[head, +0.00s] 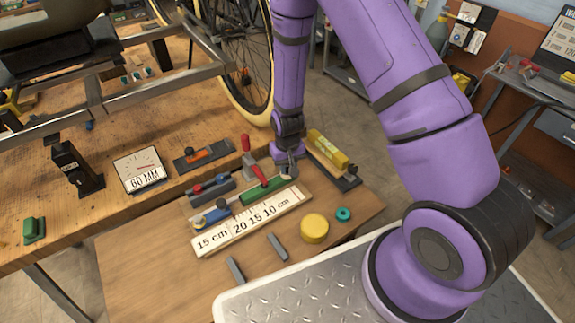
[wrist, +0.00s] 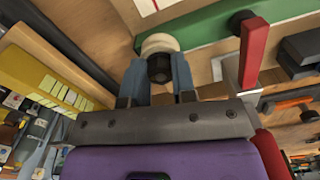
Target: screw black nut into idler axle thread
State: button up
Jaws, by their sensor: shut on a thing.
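In the wrist view a black nut (wrist: 159,69) sits between the two blue-grey fingers of my gripper (wrist: 160,76), which is shut on it. A cream round part (wrist: 159,44), perhaps the idler, lies directly beyond the nut, close to or touching it. The axle thread is hidden. A green block (wrist: 205,38) is behind them; it also shows in the head view (head: 262,191). In the head view my gripper (head: 287,168) points down at the right end of the green block; the nut is too small to see there.
A red-handled clamp (head: 248,160) stands close left of my gripper. A yellow block (head: 328,150) is close on its right. A ruler board (head: 240,231), yellow disc (head: 314,228), teal ring (head: 343,214) and grey bars lie in front. The trike wheel (head: 240,60) is behind.

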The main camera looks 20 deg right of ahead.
jog(key=shift+m, duration=0.4)
jog(key=shift+m, duration=0.9)
jog(key=shift+m, duration=0.3)
jog(key=o, duration=0.8)
notch_tip(320, 180, up, 12)
